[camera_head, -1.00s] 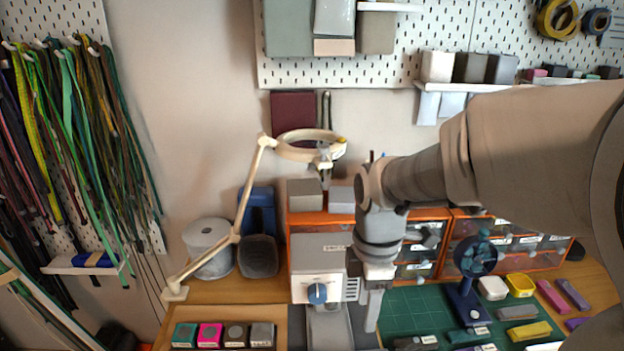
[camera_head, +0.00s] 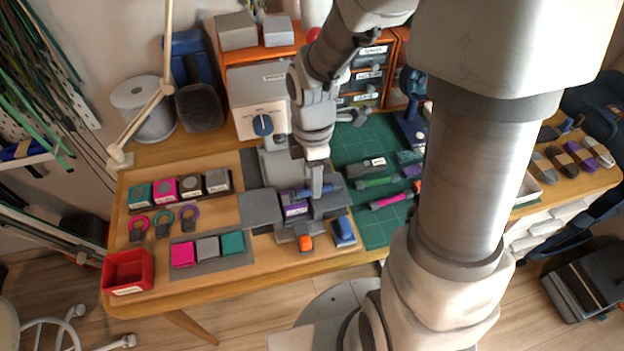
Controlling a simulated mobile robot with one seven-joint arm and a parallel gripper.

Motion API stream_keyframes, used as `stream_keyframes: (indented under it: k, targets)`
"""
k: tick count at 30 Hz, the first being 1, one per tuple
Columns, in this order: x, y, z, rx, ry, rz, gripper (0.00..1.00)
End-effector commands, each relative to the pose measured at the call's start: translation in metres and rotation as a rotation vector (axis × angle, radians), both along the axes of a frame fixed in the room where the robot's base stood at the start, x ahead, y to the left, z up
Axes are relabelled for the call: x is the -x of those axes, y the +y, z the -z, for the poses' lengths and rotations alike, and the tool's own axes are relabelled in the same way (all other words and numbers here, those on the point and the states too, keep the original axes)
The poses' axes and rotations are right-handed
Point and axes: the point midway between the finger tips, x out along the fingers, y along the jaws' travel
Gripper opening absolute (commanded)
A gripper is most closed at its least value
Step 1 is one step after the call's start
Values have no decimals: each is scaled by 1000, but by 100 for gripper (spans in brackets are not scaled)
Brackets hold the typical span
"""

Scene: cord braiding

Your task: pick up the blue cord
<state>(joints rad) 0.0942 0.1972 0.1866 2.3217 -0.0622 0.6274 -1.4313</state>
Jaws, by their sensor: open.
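My gripper (camera_head: 316,188) points straight down over the grey fixture (camera_head: 262,208) in the middle of the desk. It is open, with its fingertips at a slim blue piece (camera_head: 299,194), which looks like the blue cord and lies across the fixture. The fingers hide part of it, and I cannot tell whether they touch it. A small purple piece (camera_head: 296,210) sits on the fixture just in front of it.
On the green mat (camera_head: 365,145) to the right lie a green piece (camera_head: 375,182) and a pink piece (camera_head: 392,200). An orange piece (camera_head: 305,243) and a blue block (camera_head: 344,231) stand near the front edge. A red bin (camera_head: 127,272) is at front left. My arm covers the right side.

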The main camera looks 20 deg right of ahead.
Motion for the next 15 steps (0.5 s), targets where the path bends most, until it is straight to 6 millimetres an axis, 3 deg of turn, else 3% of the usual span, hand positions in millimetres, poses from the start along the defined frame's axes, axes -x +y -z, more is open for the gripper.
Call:
stream_keyframes:
  k: [1,6,13,15]
  targets:
    - [0,1,13,0,2,-2,55]
    - [0,0,28,0,1,0,55]
    - [0,0,28,0,-1,1,55]
    - [0,0,28,0,-1,1,46]
